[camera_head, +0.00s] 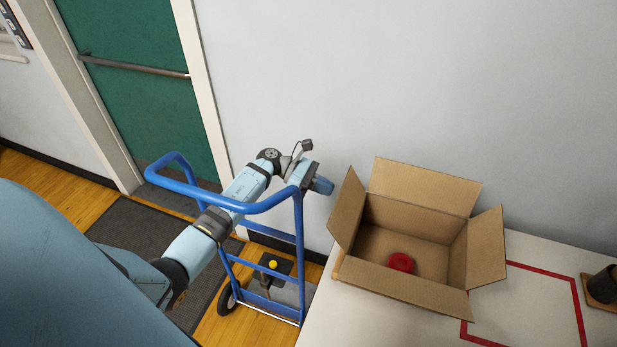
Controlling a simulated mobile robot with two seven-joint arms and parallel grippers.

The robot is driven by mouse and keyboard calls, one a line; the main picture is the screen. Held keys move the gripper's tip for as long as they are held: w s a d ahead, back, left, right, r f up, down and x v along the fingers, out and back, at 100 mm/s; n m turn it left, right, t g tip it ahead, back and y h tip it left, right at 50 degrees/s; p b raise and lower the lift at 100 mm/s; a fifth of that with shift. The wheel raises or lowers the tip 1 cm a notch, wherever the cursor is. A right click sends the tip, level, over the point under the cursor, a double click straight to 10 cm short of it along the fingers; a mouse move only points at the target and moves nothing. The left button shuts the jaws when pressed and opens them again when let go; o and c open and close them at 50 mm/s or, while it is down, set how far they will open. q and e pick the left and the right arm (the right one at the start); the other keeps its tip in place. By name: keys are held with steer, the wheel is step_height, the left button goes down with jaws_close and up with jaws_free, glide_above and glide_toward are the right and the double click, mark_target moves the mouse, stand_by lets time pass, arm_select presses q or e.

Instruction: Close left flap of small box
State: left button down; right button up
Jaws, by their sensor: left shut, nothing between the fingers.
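The small cardboard box (421,222) stands open on the white table, with a red round item (401,262) on its floor. Its left flap (346,209) sticks up and leans outward. The back flap (424,187) and the right flap (487,246) also stand open, and the front flap (415,291) slopes out toward me. My left gripper (322,186) is just left of the left flap's upper end, shut and empty, with a small gap to the flap in the picture. My right gripper is not in view.
A blue hand truck (272,236) stands on the floor left of the table, behind my left arm. A red tape outline (548,275) and a dark cup (603,285) on a wooden coaster lie right of the box. The wall is close behind.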

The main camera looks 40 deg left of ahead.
arm_select(q)
steer(key=shift+w+d+r+p, duration=0.15)
steer(key=shift+d+r+p, duration=0.15)
steer(key=shift+d+r, duration=0.4)
steer(key=shift+d+f, duration=0.1)
steer(key=shift+f, duration=0.1)
